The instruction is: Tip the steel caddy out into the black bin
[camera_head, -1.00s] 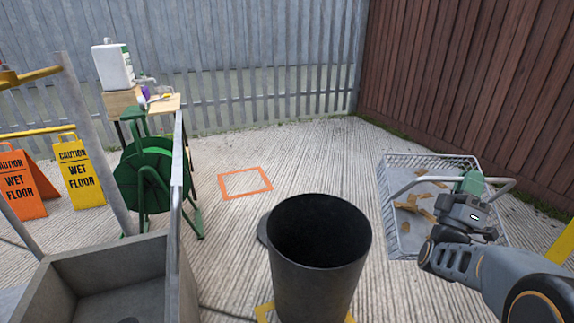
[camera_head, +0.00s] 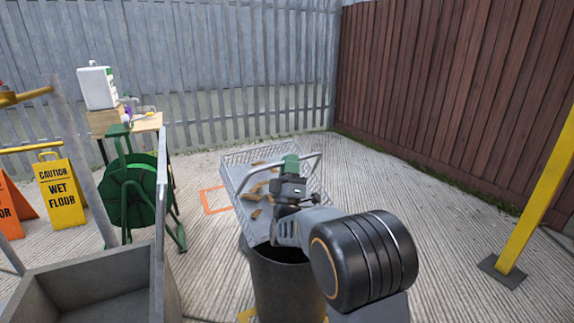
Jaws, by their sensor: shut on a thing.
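The steel caddy (camera_head: 245,200) is a wire-mesh basket with a raised handle and several brown scraps (camera_head: 256,212) inside. It is tilted and hangs above the far side of the black bin (camera_head: 281,283). The bin stands upright on the ground. Its mouth is largely hidden by the caddy and my arm. My gripper (camera_head: 291,172) is shut on the caddy's handle at a green grip piece. The scraps lie in the left part of the caddy. The caddy's right part is partly hidden behind my gripper.
A grey trough (camera_head: 85,285) stands at the front left. A green hose reel (camera_head: 135,195) and a small wooden table (camera_head: 125,123) stand behind it. Yellow and orange wet-floor signs are at far left. A yellow post (camera_head: 540,195) stands at right. Open concrete lies between bin and post.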

